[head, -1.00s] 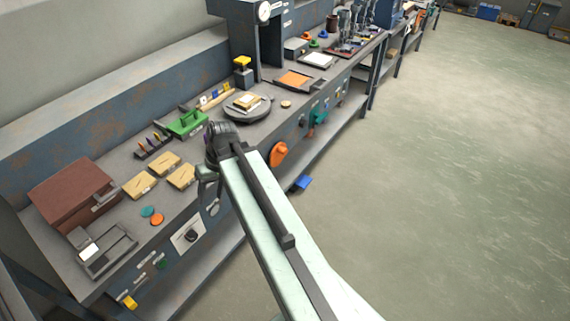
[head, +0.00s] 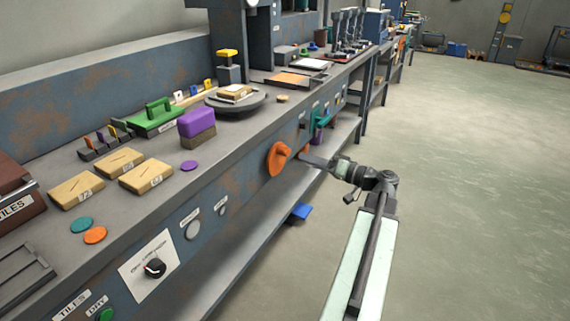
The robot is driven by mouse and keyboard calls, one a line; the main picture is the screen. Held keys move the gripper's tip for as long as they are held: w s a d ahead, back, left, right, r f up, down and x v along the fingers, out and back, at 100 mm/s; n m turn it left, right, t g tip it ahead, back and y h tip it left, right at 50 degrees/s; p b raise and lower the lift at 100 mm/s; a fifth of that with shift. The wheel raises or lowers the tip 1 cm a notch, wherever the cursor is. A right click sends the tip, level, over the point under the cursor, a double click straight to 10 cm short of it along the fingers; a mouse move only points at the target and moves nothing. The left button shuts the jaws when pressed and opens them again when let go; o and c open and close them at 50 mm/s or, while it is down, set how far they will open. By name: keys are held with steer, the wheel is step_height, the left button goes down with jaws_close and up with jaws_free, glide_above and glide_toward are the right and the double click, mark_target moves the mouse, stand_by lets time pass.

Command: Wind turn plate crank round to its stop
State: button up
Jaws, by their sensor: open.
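A round grey turn plate (head: 258,103) sits on the bench top with a small wooden block and a white-topped piece on it. Below it on the bench's front panel is an orange crank (head: 278,158) with a rounded hub and a stubby handle. A teal handle (head: 322,121) is further right on the same panel. I cannot read which handle is labelled for the plate. My gripper (head: 306,158) is in front of the panel, just right of the orange crank and seemingly apart from it. It points left, and its jaws look empty, seen edge-on.
A purple-topped block (head: 197,124), a green carrier (head: 155,118) and wooden tiles (head: 146,175) stand on the bench. A dark dial (head: 154,268) is on the front panel. A blue item (head: 300,212) is on the lower shelf. The floor at right is clear.

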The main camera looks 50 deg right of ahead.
mark_target(288, 154)
steer(key=x, duration=0.8)
steer(key=shift+r, duration=0.1)
jaws_close()
